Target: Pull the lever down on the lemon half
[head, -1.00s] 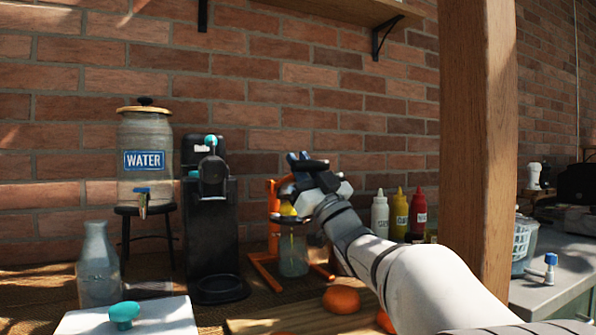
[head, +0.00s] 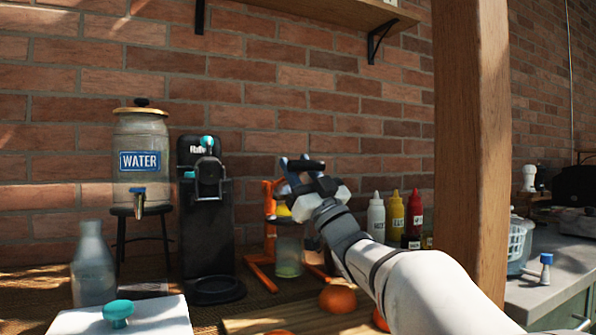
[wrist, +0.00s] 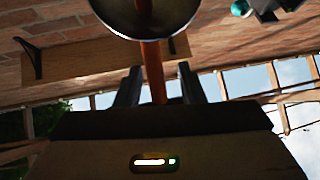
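The orange juicer press (head: 268,215) stands on the table left of my arm. A yellow lemon half (head: 283,210) shows partly in it, below my gripper. A glass jar (head: 288,255) stands under it, with a yellowish-green tint near its bottom. My gripper (head: 294,161) is at the top of the press and hides much of it. In the wrist view, the orange-brown lever (wrist: 153,70) passes between the fingers of my gripper (wrist: 160,78), with a visible gap on each side. My gripper looks open around the lever. A shiny metal cup (wrist: 145,15) lies beyond it.
A black machine (head: 206,220) and a water dispenser (head: 140,170) stand left of the press. Sauce bottles (head: 396,217) and a wooden post (head: 470,150) are to the right. Oranges (head: 337,298) lie in front, near a board (head: 270,322).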

